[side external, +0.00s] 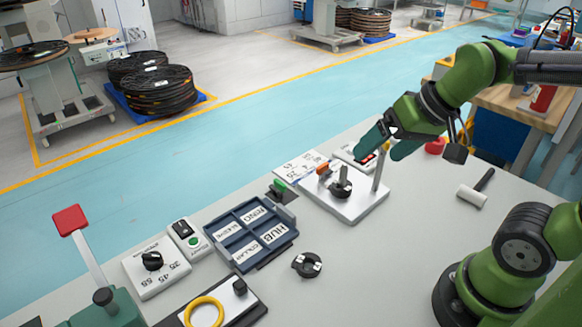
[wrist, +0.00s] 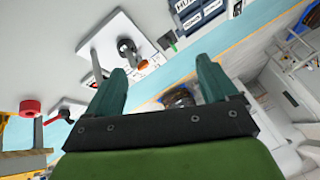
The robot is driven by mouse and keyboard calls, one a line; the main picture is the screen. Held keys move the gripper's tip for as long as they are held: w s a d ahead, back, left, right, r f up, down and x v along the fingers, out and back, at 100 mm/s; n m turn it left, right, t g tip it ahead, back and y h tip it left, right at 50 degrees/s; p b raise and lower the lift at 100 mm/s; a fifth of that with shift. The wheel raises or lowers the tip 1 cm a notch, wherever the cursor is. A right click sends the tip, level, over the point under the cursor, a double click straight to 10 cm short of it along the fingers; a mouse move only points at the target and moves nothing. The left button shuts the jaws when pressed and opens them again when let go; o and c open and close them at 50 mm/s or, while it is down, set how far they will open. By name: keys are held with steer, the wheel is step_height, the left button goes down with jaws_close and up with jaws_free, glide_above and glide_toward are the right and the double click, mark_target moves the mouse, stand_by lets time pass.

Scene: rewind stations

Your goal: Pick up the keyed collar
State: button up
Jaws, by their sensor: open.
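A dark round collar-like part (side external: 307,264) with notches and pale marks lies on the grey table, right of the labelled tray, in the side view. Another dark round part (side external: 341,190) sits around a short post on the white plate (side external: 352,208); it also shows in the wrist view (wrist: 127,48). I cannot tell for sure which is the keyed collar. My gripper (side external: 388,150) is open and empty above the far side of the white plate, apart from both parts. Its two green fingers (wrist: 162,74) are spread in the wrist view.
The blue tray (side external: 236,257) has several labelled compartments. A thin upright rod (side external: 378,170) stands on the white plate near my gripper. A yellow ring (side external: 204,312), dial box (side external: 155,266), red-topped lever (side external: 70,220) and mallet (side external: 474,192) are around. The table's right middle is clear.

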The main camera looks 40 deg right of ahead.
steer(key=w+d+f+g+h, duration=0.1)
steer(key=w+d+f+g, duration=0.2)
steer(key=w, duration=0.4)
steer(key=w+d+f+g+h, duration=0.1)
steer(key=w+d+g, duration=0.25)
steer(key=w, duration=0.25)
glide_toward(342, 179)
steer(key=f, duration=0.2)
steer(key=d+f, duration=0.1)
steer(key=f, duration=0.2)
steer(key=shift+w+d+f, duration=0.35)
steer(key=shift+w+f, duration=0.05)
steer(key=f, duration=0.4)
steer(key=shift+s+a+f, duration=0.1)
steer(key=shift+s+a, duration=0.2)
steer(key=shift+f, duration=0.55)
steer(key=c, duration=1.2)
steer(key=shift+r, duration=0.15)
